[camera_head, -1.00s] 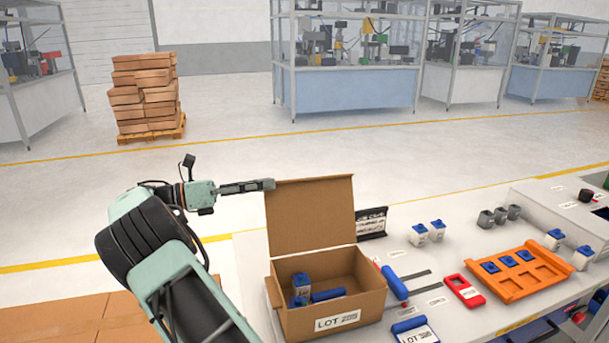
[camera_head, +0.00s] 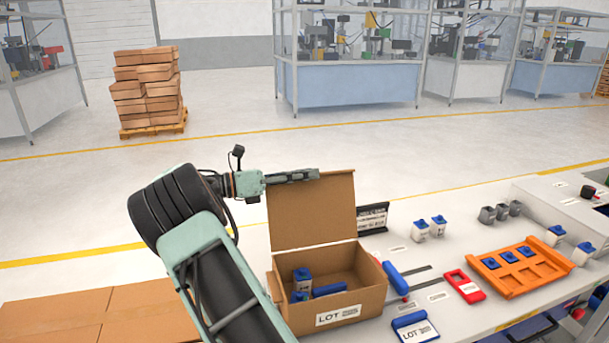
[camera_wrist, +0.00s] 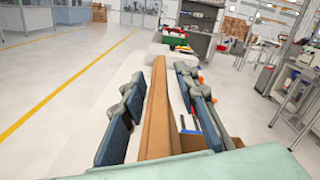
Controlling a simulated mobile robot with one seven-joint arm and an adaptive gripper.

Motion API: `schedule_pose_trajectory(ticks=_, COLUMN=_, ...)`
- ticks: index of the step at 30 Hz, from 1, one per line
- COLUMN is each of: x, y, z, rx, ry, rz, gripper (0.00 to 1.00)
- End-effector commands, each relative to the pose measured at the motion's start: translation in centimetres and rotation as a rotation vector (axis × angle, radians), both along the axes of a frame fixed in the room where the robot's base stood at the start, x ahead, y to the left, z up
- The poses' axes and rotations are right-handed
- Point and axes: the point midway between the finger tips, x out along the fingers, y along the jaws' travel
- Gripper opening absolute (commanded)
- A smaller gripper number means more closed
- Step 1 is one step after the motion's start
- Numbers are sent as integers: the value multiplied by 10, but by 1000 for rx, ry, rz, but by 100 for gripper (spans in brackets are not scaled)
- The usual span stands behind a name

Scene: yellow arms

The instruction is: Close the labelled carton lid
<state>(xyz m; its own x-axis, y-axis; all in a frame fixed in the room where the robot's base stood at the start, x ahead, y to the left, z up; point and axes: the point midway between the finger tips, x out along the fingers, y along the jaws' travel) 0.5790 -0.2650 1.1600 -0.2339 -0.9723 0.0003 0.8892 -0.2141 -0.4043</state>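The open carton (camera_head: 362,298) stands on the bench with a white LOT label (camera_head: 338,315) on its front. Its brown lid (camera_head: 311,212) stands roughly upright at the back. My gripper (camera_head: 308,175) lies across the lid's top edge at its left half. In the wrist view the lid (camera_wrist: 156,125) runs as a brown strip between the two dark finger pads of my gripper (camera_wrist: 160,80). Gaps show on both sides, so the gripper looks open around the lid edge. Contact with the lid cannot be told. Blue-capped bottles (camera_head: 302,277) and a blue cylinder (camera_head: 329,289) lie inside the carton.
A black sign (camera_head: 372,218) stands right behind the carton. A blue-handled tool (camera_head: 394,277), a red frame (camera_head: 464,286) and an orange tray (camera_head: 520,270) lie to the right on the bench (camera_head: 445,258).

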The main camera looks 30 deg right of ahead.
Motion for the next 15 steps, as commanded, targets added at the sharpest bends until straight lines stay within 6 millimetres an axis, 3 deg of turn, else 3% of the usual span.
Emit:
schedule_pose_trajectory(ticks=1, x=0, y=0, z=0, rx=0, ry=0, rz=0, gripper=27)
schedule_pose_trajectory(ticks=9, x=0, y=0, z=0, rx=0, ry=0, rz=0, gripper=0)
schedule_pose_trajectory(ticks=15, x=0, y=1, z=0, rx=0, ry=0, rz=0, gripper=0)
